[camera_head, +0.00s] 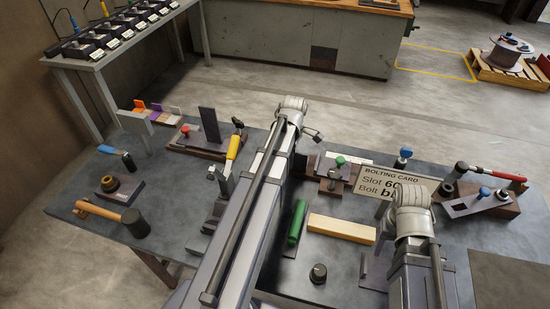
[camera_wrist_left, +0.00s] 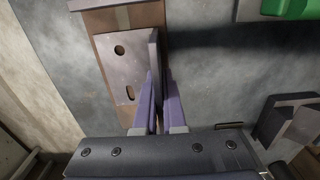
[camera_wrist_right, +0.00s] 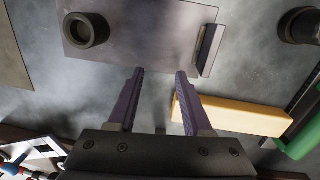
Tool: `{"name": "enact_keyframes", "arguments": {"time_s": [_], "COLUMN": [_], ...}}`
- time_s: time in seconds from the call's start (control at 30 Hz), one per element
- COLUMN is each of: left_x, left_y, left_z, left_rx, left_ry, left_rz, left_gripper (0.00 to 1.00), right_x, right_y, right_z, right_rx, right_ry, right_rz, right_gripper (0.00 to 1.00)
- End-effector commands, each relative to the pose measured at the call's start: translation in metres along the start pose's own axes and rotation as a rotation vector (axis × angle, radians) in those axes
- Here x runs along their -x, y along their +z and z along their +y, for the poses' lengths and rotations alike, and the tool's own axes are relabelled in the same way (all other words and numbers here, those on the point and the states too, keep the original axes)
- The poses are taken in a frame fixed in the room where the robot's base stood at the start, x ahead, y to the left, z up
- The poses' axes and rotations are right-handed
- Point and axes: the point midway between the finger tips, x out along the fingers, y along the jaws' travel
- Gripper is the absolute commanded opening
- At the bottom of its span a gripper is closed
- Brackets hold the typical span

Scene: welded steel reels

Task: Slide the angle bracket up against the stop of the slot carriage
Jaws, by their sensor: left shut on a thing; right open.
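The angle bracket (camera_wrist_left: 120,62) is a grey plate with a round hole and a slot, plus an upright flange (camera_wrist_left: 154,48). It lies on a long brown base (camera_wrist_left: 146,14), which I take as the slot carriage. My left gripper (camera_wrist_left: 159,76) is shut on the flange, which stands between its fingers. My left arm hides the bracket in the head view. My right gripper (camera_wrist_right: 160,72) is open and empty.
Below the right gripper is a grey plate (camera_wrist_right: 140,35) with a black ring (camera_wrist_right: 85,30) and raised strip. A yellow bar (camera_head: 341,229) and green cylinder (camera_head: 297,222) lie between my arms. A bolting card (camera_head: 392,185) stands behind. A hammer (camera_head: 115,215) lies at the left.

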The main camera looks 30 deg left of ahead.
Motion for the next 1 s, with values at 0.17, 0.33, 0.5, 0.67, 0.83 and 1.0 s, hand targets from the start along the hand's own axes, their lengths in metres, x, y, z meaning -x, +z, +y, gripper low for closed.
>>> {"name": "enact_keyframes", "arguments": {"time_s": [0.17,0.33,0.5,0.67,0.83,1.0], "left_x": [0.0,0.0,0.0,0.0,0.0,0.0], "left_y": [0.0,0.002,0.006,0.012,0.018,0.024], "left_z": [0.0,0.0,0.0,0.0,0.0,0.0], "left_rx": [0.0,-0.001,-0.001,-0.001,-0.002,-0.001], "left_ry": [0.0,0.0,0.0,0.0,0.0,0.0], "left_rz": [-0.002,-0.002,-0.002,-0.002,-0.001,-0.001], "left_gripper": [0.0,0.0,0.0,0.0,0.0,0.0], "right_x": [0.0,0.0,0.0,0.0,0.0,0.0], "right_y": [0.0,0.0,0.0,0.0,0.0,0.0], "right_z": [0.0,0.0,0.0,0.0,0.0,0.0], "right_rx": [0.0,0.0,0.0,0.0,0.0,0.0], "right_ry": [0.0,0.0,0.0,0.0,0.0,0.0], "right_rz": [0.0,0.0,0.0,0.0,0.0,0.0], "right_gripper": [0.5,0.5,0.5,0.5,0.5,0.5]}}
